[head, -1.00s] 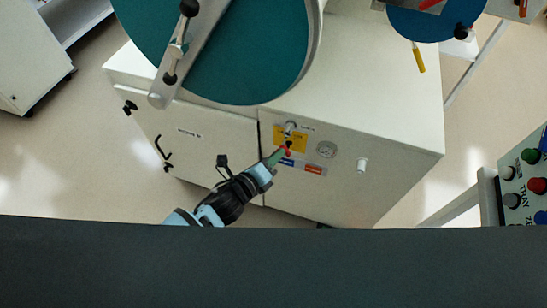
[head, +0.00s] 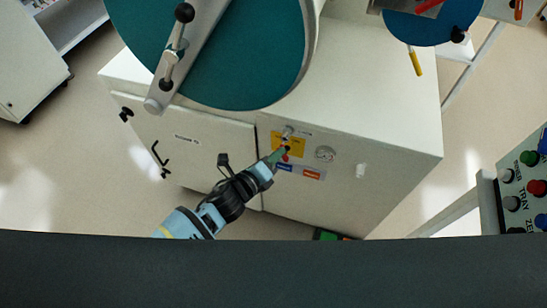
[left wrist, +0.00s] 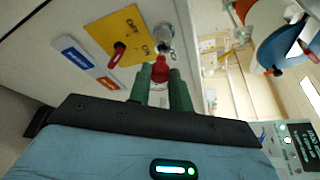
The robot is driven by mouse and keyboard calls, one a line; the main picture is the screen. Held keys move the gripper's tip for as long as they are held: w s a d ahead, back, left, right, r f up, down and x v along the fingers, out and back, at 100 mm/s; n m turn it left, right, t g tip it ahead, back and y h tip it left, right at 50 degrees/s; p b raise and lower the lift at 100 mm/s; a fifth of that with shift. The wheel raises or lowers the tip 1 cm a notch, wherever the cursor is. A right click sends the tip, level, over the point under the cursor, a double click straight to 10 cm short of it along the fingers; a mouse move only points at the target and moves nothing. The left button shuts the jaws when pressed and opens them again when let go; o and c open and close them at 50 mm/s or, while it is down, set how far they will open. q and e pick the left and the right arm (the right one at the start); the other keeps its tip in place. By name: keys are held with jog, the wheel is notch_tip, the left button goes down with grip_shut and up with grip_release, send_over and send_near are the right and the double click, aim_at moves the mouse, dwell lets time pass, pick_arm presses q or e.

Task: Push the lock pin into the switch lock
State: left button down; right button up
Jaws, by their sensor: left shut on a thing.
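My left gripper (head: 279,155) is at the cabinet's front, just below the silver switch lock (head: 288,131). In the left wrist view its green fingers (left wrist: 161,88) are shut on the red lock pin (left wrist: 160,70), whose red end shows between the fingertips. The silver lock barrel (left wrist: 163,36) is straight beyond the pin. The pin's tip is hidden, so I cannot tell whether it touches the lock. A yellow plate (left wrist: 122,34) marked OFF and ON carries a red switch lever (left wrist: 118,52) left of the pin. My right gripper is not in view.
A large teal round port (head: 245,60) is above. A button panel (head: 525,185) stands at the far right.

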pick_arm(q)
jog(key=shift+w+d, duration=0.2)
jog(key=shift+w, duration=0.35)
jog(key=shift+w+d, duration=0.15)
jog(key=shift+w, duration=0.35)
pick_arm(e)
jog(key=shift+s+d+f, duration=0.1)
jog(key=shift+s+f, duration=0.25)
pick_arm(q)
jog(key=c, duration=1.2)
grip_release()
jog(key=shift+s+a, duration=0.1)
jog(key=shift+v, duration=3.75)
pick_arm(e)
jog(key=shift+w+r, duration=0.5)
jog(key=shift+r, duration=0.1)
